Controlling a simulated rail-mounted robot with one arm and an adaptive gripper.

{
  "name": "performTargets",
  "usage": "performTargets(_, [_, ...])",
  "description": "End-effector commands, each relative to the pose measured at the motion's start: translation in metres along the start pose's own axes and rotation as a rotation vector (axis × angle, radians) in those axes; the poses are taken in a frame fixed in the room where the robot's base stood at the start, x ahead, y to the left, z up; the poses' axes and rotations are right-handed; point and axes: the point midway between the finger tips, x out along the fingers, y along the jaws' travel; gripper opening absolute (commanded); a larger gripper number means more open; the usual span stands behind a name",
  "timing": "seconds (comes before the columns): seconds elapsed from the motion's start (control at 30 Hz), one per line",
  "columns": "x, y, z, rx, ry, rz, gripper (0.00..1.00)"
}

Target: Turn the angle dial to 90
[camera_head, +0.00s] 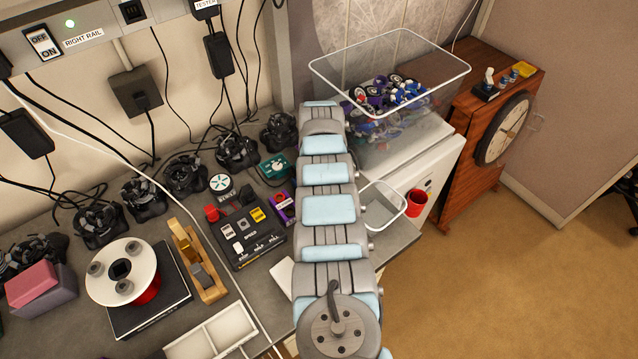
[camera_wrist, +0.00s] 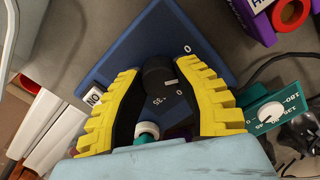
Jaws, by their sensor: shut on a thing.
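A blue panel (camera_wrist: 130,52) carries a black round knob (camera_wrist: 158,70) with a short white mark on its lower right side. Around the knob are printed figures, including 0 and what looks like 35; others are covered. My gripper (camera_wrist: 160,72), with yellow toothed fingers, is shut on the black knob. A teal box (camera_wrist: 285,95) to the right carries a white dial (camera_wrist: 270,112) with a scale including 45, 90 and 180; it also shows in the head view (camera_head: 273,168). No readable label tells which is the angle dial. In the head view my arm hides the gripper and panel.
A purple block (camera_wrist: 262,20) stands above right of the panel. In the head view, a black control box (camera_head: 250,250) and wood plane (camera_head: 205,275) lie left of my arm.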

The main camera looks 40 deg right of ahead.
Motion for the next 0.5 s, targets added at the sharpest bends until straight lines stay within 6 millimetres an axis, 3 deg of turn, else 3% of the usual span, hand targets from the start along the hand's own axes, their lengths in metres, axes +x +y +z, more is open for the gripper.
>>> performTargets(0.5, [0.0064,-0.0016,-0.0005,0.487,0.002,-0.001,0.0])
